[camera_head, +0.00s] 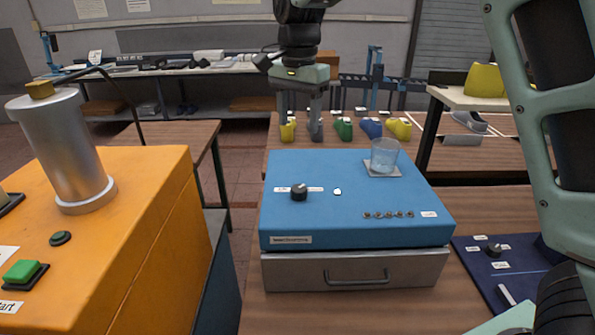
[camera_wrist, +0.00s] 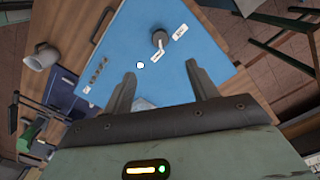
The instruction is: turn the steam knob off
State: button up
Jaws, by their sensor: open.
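A black knob (camera_head: 299,191) sits on the top of a blue box (camera_head: 350,225), between small white labels whose text I cannot read. The knob also shows in the wrist view (camera_wrist: 159,39), beyond my fingertips, with a white label on each side. A second dark knob (camera_head: 494,250) is on a dark blue panel at the right. I cannot tell from the labels which is the steam knob. My gripper (camera_head: 300,132) is open and empty above the far side of the blue box, apart from the knob. In the wrist view its two fingers (camera_wrist: 161,76) are spread.
A glass of water (camera_head: 385,155) stands at the box's back right. Several small switches (camera_head: 388,215) line its front right. An orange machine (camera_head: 150,230) with a metal cylinder (camera_head: 68,150) and a green button is at left. Several coloured shoe lasts (camera_head: 343,129) stand behind the box.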

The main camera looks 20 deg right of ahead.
aim_at(299, 188)
notch_tip(299, 188, down, 17)
jog(key=p, duration=0.3)
jog(key=shift+w+d, duration=0.1)
jog(key=shift+d, duration=0.05)
jog(key=c, duration=1)
